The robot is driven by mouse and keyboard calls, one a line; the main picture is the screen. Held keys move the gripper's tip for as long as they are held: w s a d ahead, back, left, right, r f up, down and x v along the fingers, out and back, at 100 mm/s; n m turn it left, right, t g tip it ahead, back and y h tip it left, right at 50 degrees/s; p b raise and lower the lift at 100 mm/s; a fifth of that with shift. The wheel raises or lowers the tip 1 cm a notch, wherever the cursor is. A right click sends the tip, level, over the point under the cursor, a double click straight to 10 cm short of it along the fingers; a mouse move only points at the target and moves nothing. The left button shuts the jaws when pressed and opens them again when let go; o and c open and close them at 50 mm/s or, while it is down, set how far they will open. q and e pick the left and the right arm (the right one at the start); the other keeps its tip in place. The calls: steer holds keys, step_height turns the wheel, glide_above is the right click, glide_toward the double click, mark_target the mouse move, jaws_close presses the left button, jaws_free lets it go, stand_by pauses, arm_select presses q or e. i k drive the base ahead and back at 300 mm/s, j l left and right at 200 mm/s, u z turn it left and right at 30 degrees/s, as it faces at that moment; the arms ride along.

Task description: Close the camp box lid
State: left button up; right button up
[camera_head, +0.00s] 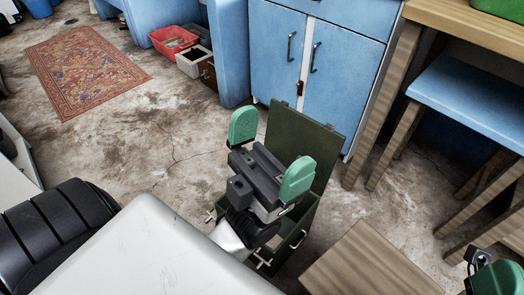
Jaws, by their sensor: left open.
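The dark green camp box (291,248) stands on the floor at the centre, with metal latches and a handle on its near side. Its lid (312,132) stands up, open, at the far side. My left gripper (270,152) is over the box, in front of the lid, with its two green fingers spread wide and nothing seen between them. It hides much of the box opening and part of the lid; I cannot tell whether it touches the lid. My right gripper (490,277) shows only partly at the bottom right corner.
Blue cabinets (325,62) stand just behind the box. A wooden surface (370,265) lies close on its right, and a blue-topped stool (475,98) stands farther right. A red patterned rug (82,72) and open concrete floor lie to the left.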

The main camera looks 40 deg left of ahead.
mark_target(290, 133)
steer(key=u, duration=0.95)
